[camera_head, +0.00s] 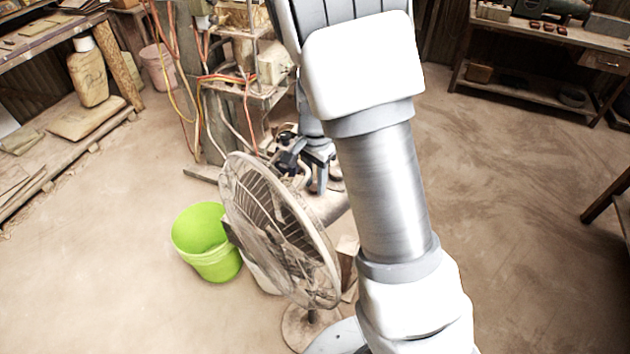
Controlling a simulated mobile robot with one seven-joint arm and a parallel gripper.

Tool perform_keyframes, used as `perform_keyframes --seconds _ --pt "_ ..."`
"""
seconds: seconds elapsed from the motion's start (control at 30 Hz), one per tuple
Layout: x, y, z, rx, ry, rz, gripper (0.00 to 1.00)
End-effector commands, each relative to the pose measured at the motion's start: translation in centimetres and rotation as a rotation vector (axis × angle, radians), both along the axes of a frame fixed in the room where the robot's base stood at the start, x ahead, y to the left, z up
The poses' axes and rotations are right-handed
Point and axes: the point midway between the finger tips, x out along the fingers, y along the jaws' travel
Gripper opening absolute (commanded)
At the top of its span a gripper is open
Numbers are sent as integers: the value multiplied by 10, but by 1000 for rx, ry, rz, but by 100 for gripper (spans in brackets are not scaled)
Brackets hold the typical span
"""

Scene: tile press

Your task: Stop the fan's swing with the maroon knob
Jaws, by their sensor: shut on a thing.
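The fan (280,230) stands on the floor in the middle of the head view, its round grey wire cage turned toward the lower left. Its round base (312,328) shows below, partly covered by my arm. My gripper (288,160) is behind the top of the cage, pointing down at the fan's rear housing. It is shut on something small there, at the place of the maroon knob. The knob itself cannot be made out; the fingers and cage hide it.
A lime green bucket (205,242) stands close left of the fan. A cluttered rack with hanging cables (250,85) is behind it. A workbench (545,45) stands at the back right. The floor at left and right is mostly clear.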

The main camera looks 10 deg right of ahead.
Motion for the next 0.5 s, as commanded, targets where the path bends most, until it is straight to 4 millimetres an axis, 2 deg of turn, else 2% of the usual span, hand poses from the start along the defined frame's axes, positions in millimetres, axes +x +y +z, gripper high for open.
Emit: perform_keyframes --seconds 0.03,0.17,0.33,0.5 --pt "-7 -3 -3 -3 21 -2 0" --pt "-7 -3 -1 -3 20 -1 0" --pt "-7 -2 14 -2 19 0 0" --pt "-7 -2 14 -1 20 0 0"
